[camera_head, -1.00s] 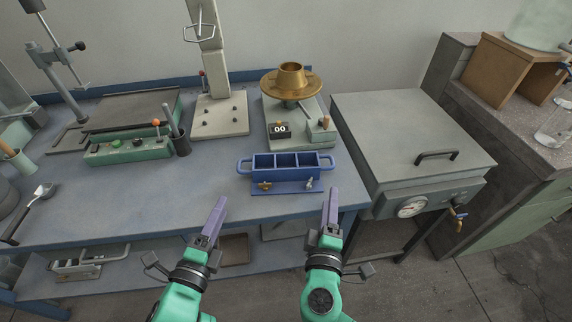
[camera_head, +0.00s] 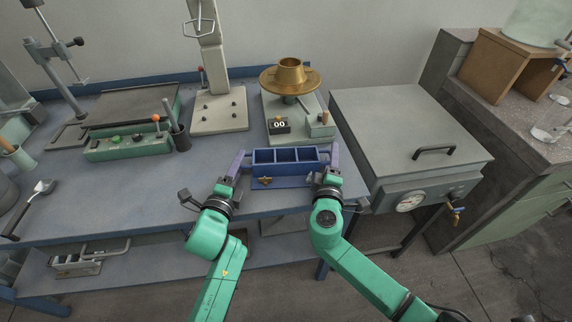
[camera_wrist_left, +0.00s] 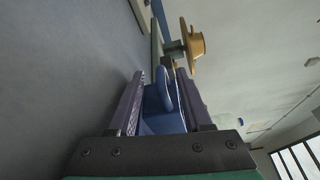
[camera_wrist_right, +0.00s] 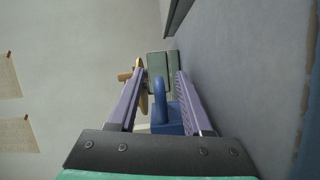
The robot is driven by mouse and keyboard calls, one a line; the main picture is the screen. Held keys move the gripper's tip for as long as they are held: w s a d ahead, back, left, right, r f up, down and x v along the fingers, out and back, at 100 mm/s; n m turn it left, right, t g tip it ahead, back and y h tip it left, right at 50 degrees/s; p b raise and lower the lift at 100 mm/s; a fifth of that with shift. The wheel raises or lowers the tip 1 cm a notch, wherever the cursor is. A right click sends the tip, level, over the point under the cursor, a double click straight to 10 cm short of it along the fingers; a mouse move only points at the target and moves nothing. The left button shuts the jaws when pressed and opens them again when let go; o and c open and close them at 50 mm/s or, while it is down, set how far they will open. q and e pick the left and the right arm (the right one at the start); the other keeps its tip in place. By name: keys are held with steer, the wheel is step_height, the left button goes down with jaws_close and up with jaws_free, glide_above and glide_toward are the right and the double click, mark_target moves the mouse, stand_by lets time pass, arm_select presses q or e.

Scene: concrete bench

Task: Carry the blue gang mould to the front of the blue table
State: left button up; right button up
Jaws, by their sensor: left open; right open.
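The blue gang mould (camera_head: 286,157) has three compartments and a loop handle at each end. It sits upright near the front edge of the blue table (camera_head: 110,195). My left gripper (camera_head: 239,160) is open at the mould's left end. In the left wrist view the left handle (camera_wrist_left: 163,90) lies between its open fingers (camera_wrist_left: 158,85). My right gripper (camera_head: 334,155) is open at the right end. In the right wrist view the right handle (camera_wrist_right: 160,98) stands between its open fingers (camera_wrist_right: 160,85). In the head view the fingers largely hide both handles.
Behind the mould stands a flow table (camera_head: 291,78) with a brass top and a counter (camera_head: 279,125). A green control box (camera_head: 128,143) and a dark cup (camera_head: 179,138) are to the left. A grey lidded cabinet (camera_head: 395,125) stands close on the right. The table's left front is mostly clear.

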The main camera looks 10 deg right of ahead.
arm_select(q)
steer(key=shift+w, duration=0.2)
arm_select(e)
steer(key=shift+w, duration=0.2)
arm_select(q)
steer(key=shift+c, duration=0.3)
arm_select(e)
steer(key=shift+c, duration=0.3)
arm_select(q)
jaws_close()
arm_select(e)
jaws_close()
steer(key=shift+r, duration=0.15)
